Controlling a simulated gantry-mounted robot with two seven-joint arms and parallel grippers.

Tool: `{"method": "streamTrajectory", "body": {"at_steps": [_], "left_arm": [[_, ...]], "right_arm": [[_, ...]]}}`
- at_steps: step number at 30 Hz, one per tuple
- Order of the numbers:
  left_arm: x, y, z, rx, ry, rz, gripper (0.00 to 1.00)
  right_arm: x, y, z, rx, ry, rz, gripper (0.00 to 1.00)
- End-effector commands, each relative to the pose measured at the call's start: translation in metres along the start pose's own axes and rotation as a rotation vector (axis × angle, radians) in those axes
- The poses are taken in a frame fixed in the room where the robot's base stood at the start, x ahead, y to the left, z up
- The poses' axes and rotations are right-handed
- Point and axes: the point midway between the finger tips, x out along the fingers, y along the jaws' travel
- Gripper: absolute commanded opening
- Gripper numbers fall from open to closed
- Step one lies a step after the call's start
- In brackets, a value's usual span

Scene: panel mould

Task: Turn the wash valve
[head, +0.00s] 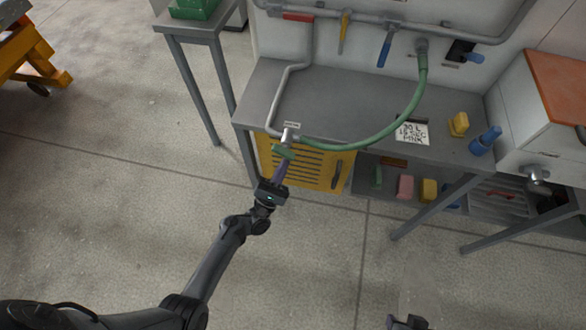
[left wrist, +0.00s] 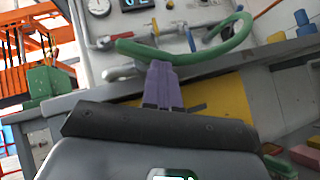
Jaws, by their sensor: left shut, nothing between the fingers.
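The wash valve (head: 290,136) is a small metal fitting at the front edge of the grey bench, where a grey pipe meets the green hose. A dark part at the bottom edge of the head view, probably my right gripper (head: 408,322), is mostly cut off.
The green hose (head: 405,122) arcs over the bench (head: 335,95) to the wall pipe. A label card (head: 412,132), a yellow block (head: 458,124) and a blue item (head: 485,141) sit on the right. The yellow louvred door (head: 318,170) is below. The floor in front is clear.

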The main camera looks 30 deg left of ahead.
Motion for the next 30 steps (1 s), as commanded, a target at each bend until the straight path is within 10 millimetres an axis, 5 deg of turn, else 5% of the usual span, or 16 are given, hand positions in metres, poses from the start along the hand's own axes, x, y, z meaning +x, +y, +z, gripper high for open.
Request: {"method": "streamTrajectory", "body": {"at_steps": [5, 30], "left_arm": [[0.0026, 0.0033, -0.0016, -0.101, 0.003, 0.115, 0.00], [0.0079, -0.0015, 0.0022, -0.094, 0.001, 0.108, 0.00]], "right_arm": [[0.0003, 0.0003, 0.0002, -0.001, 0.000, 0.001, 0.40], [-0.0031, 0.0006, -0.0011, -0.001, 0.000, 0.001, 0.40]]}}
